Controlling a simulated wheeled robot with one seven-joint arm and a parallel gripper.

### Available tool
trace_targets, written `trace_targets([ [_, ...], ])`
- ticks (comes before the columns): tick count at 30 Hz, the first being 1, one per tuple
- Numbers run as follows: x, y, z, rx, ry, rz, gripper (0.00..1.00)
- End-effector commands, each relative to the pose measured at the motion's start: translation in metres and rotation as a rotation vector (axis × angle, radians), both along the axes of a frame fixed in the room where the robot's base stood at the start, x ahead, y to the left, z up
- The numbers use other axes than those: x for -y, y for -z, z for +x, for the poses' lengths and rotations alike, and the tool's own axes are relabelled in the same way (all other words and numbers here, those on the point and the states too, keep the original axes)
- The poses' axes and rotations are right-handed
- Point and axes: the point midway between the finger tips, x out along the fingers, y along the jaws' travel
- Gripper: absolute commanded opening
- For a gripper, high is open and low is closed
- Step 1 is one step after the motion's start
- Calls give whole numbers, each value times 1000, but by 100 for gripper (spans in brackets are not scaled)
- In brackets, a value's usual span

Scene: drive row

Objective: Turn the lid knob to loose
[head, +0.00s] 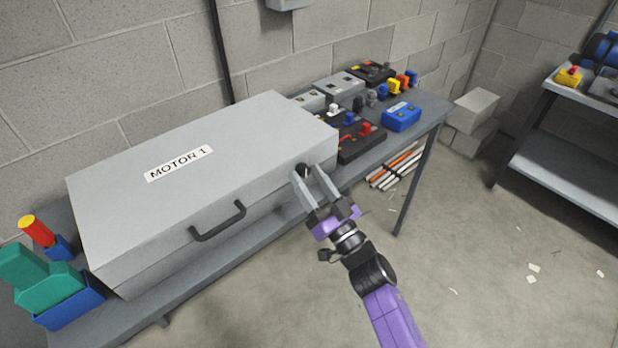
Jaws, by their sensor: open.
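A large grey box labelled MOTOR 1 (130,205) lies on a workbench with its lid down. A black handle (218,222) is on its front side. A small black lid knob (302,171) sits at the box's front right part. My gripper (305,175) is open, its two grey fingers reaching up to the knob, one on each side of it. I cannot tell whether the fingers touch the knob. The knob's marking is too small to read.
Switches and coloured parts crowd the bench's right end, with a blue box (401,117) among them. A second table (570,165) is at the far right. The floor in front is mostly clear, with scraps.

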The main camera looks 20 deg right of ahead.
Motion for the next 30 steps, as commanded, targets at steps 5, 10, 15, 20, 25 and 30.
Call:
trace_targets([
  [5,0,0,0,0,0,0,48],
  [10,0,0,0,0,0,0,15],
  [15,0,0,0,0,0,0,0],
  [20,1,0,0,3,1,-9,0],
  [25,1,0,0,18,2,-56,0],
  [30,3,-1,0,48,2,-153,0],
])
